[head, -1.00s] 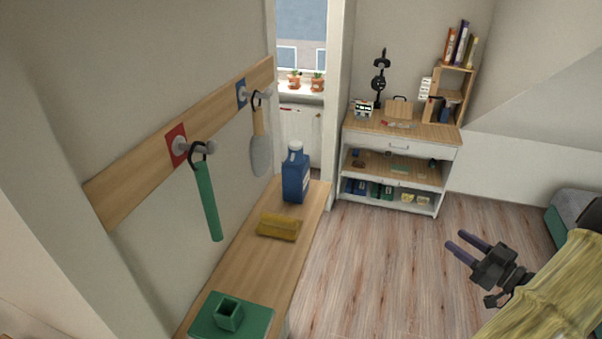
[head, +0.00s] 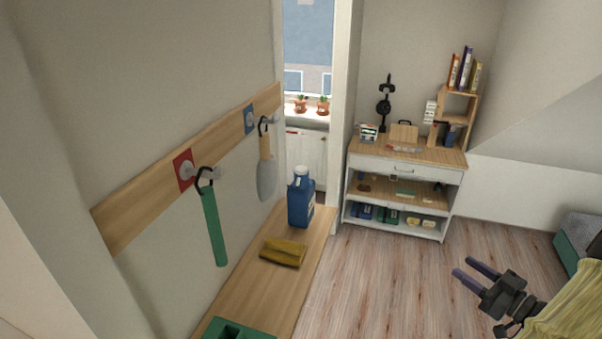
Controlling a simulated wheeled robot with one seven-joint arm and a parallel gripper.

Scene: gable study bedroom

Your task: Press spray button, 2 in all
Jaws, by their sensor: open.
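A blue bottle (head: 300,204) with a white cap (head: 301,171) stands upright at the far end of a wooden bench top (head: 262,298) along the left wall. It is the only bottle-like thing I see; I cannot make out a spray button on it. My gripper (head: 469,269) is at the lower right, over the floor as seen here. Its two dark fingers are apart with nothing between them. It is well to the right of the bench and touches nothing that I can see.
A green-handled tool (head: 214,228) and a grey paddle-like tool (head: 266,178) hang from a wall rail. A shelf unit (head: 405,188) stands behind. The floor between is clear.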

